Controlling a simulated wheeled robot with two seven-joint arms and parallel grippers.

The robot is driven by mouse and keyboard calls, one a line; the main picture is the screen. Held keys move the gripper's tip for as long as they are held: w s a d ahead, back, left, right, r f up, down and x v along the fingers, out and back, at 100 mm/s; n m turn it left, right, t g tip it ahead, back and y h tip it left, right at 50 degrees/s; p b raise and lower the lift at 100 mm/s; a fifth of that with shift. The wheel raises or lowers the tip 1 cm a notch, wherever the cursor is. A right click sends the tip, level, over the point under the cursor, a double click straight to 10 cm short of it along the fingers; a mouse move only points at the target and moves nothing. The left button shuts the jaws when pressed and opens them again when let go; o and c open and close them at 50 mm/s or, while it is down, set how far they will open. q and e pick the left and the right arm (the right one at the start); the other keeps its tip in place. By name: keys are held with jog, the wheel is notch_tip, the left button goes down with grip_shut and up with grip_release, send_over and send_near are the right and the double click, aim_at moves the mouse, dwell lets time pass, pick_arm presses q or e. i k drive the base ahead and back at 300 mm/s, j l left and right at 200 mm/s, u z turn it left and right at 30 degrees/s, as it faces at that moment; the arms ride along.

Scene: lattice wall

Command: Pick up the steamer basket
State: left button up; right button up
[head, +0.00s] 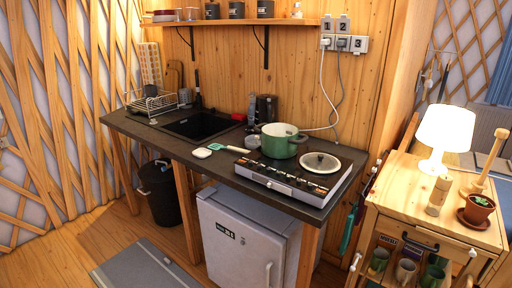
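I cannot pick out a steamer basket with certainty. A green pot (279,141) with side handles and a pale inside stands on the left part of the two-plate cooker (290,178). A round lid-like piece (320,162) with a pale rim and a knob lies on the cooker's right part. A small grey round item (252,142) sits behind the pot's left side, too small to tell what it is. Neither of my grippers shows in the head view.
The dark counter (160,135) holds a sink (203,125), a wire dish rack (153,103) and a black kettle (265,108). A white fridge (245,240) stands below. A shelf hangs above.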

aim_at(253, 142)
jog(key=i+j+z, duration=0.1)
jog(key=j+z, duration=0.25)
jog(key=j, duration=0.45)
jog(key=i+j+z, duration=0.1)
jog(key=z, duration=0.25)
jog(key=j+z, duration=0.1)
jog(key=z, duration=0.2)
jog(key=i+j+z, duration=0.1)
jog(key=z, duration=0.25)
